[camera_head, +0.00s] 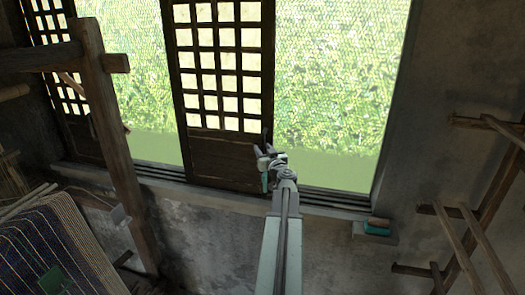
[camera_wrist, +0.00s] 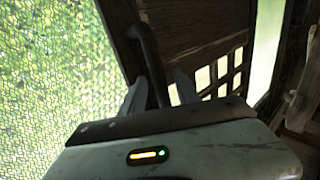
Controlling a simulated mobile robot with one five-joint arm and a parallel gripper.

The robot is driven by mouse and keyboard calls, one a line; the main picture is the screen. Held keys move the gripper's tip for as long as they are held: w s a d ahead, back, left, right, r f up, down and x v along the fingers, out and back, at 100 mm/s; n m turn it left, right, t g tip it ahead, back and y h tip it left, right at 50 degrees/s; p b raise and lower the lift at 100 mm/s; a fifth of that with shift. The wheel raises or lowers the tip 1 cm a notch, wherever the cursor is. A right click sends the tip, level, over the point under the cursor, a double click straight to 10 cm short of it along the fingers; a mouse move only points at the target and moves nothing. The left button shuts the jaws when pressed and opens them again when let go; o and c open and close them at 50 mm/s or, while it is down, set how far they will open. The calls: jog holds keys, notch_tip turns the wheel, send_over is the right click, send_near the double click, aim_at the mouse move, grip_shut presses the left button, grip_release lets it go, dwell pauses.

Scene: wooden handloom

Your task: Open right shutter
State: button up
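The right shutter (camera_head: 222,158) is a dark wooden sliding lattice panel with pale panes above and solid boards below. It stands mid-window, with open gaps on both sides. Its dark handle (camera_head: 266,136) is at its right edge, low down. My gripper (camera_head: 268,152) is at that handle. In the wrist view the bent handle (camera_wrist: 146,48) passes down between my two pale fingers (camera_wrist: 160,82). The fingers stand apart, with a visible gap beside the handle on the right. The handle's lower end is hidden behind my gripper body.
Another lattice shutter (camera_head: 58,66) stands at the far left. The window sill with its tracks (camera_head: 325,197) runs below. A wooden loom frame (camera_head: 112,130) with striped cloth (camera_head: 62,240) is at left. A wooden rack (camera_head: 470,225) is at right. A small teal item (camera_head: 377,229) lies on a ledge.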

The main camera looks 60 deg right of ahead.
grip_shut()
jog(key=shift+a, duration=0.15)
dwell(1.3)
